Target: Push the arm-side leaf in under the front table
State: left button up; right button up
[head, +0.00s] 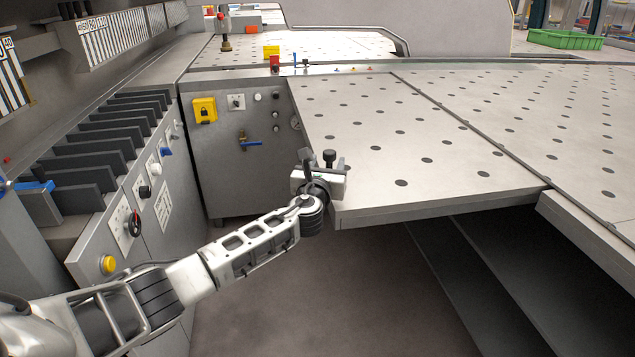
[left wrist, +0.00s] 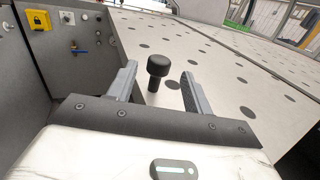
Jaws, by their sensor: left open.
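The arm-side leaf (head: 400,150) is a grey perforated plate, pulled out to the left of the larger perforated front table (head: 560,120). A narrow seam runs between them. A black knob (head: 329,157) stands upright at the leaf's near left corner; it also shows in the left wrist view (left wrist: 157,68). My left gripper (head: 321,166) is at that corner. In the left wrist view its two grey fingers (left wrist: 158,88) are spread with the knob between them and gaps on both sides. The head view partly hides the fingers. My right gripper is not in view.
A grey cabinet with a yellow lock plate (head: 204,110) and a blue-handled valve (head: 250,143) stands left of the leaf. A machine side with black slats (head: 100,165) and a yellow button (head: 108,264) lies further left. Dark open space shows below the table.

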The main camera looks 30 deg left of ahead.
pick_arm(q)
jog(key=v, duration=1.1)
jog(key=shift+d+f, duration=0.1)
jog(key=s+d+f+n+g+h, duration=0.1)
jog(key=s+d+f+n+g, duration=0.1)
jog(key=s+f+n+g, duration=0.35)
jog(key=s+d+f+n+g, duration=0.2)
jog(key=s+f+n, duration=0.4)
jog(key=s+n, duration=0.4)
jog(key=s+d+f+n+g+h, duration=0.1)
jog(key=s+d+n+g+h, duration=0.15)
jog(key=s+n, duration=0.55)
jog(key=s+d+f+n+g+h, duration=0.15)
jog(key=s+n+g, duration=0.25)
jog(key=s+n, duration=0.4)
jog(key=w+d+f+t+h, duration=0.1)
jog(key=w+d+f+t, duration=0.1)
jog(key=f+t, duration=0.1)
jog(key=w+d+f+m+t+h, duration=0.1)
jog(key=d+f+t, duration=0.2)
jog(key=f, duration=0.2)
jog(key=shift+w+f+t, duration=0.25)
jog(key=shift+w+t, duration=0.15)
